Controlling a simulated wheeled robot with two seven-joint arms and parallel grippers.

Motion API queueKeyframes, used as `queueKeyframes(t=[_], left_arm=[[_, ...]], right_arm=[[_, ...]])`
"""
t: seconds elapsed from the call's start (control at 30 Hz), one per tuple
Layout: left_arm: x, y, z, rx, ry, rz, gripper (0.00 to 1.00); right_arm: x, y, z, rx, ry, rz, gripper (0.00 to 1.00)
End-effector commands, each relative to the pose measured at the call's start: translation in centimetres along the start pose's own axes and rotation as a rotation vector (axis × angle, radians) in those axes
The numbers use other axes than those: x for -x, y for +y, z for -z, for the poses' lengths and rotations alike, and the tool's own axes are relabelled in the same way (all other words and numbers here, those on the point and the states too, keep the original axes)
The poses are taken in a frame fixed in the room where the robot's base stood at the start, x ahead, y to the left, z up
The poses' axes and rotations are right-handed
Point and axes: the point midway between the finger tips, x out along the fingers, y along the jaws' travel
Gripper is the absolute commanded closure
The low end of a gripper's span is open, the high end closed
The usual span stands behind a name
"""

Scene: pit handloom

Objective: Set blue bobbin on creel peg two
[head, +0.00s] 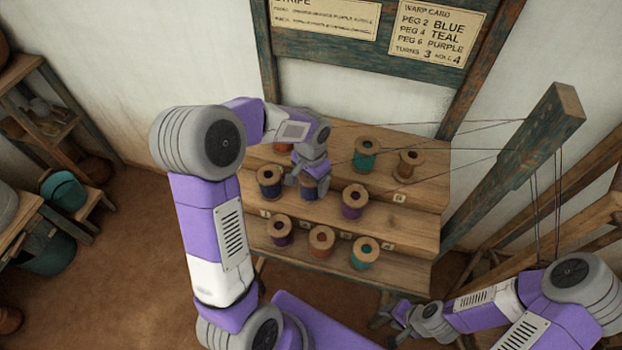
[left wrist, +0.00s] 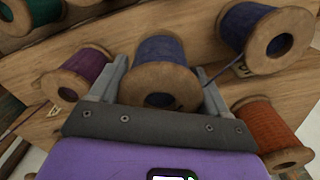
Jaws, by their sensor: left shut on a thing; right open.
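My left gripper (head: 308,184) is shut on a blue bobbin (head: 312,189) at the middle step of the wooden stand. In the left wrist view the held bobbin (left wrist: 158,62) sits between the two fingers (left wrist: 160,88), its wooden end facing the camera. I cannot tell whether it touches the step. A second dark blue bobbin (head: 269,177) stands just left of it, and a purple bobbin (head: 353,203) stands to its right. My right gripper (head: 397,316) is open and empty at the lower right, away from the stand.
The top step holds a teal bobbin (head: 366,155) and a brown bobbin (head: 409,165). The front step holds purple (head: 279,232), orange (head: 321,241) and teal (head: 365,253) bobbins. Threads run right to a wooden loom post (head: 528,140).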

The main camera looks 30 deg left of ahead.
Motion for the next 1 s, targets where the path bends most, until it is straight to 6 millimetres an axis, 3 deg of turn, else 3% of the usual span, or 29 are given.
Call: queueKeyframes(t=[0.5, 0.93, 0.97, 1.0], left_arm=[[-3.7, 0.0, 0.0, 0.000, 0.001, 0.000, 0.57], [-4.0, 0.0, 0.0, 0.000, 0.001, 0.000, 0.57], [-4.0, 0.0, 0.0, 0.000, 0.001, 0.000, 0.19], [-4.0, 0.0, 0.0, 0.000, 0.001, 0.000, 0.13]], right_arm=[[-2.7, 1.0, 0.1, 0.000, 0.000, 0.000, 0.57], [-2.9, 1.1, 0.1, 0.000, 0.000, 0.000, 0.57], [-2.9, 1.1, 0.1, 0.000, 0.000, 0.000, 0.57], [-2.9, 1.1, 0.1, 0.000, 0.000, 0.000, 0.57]])
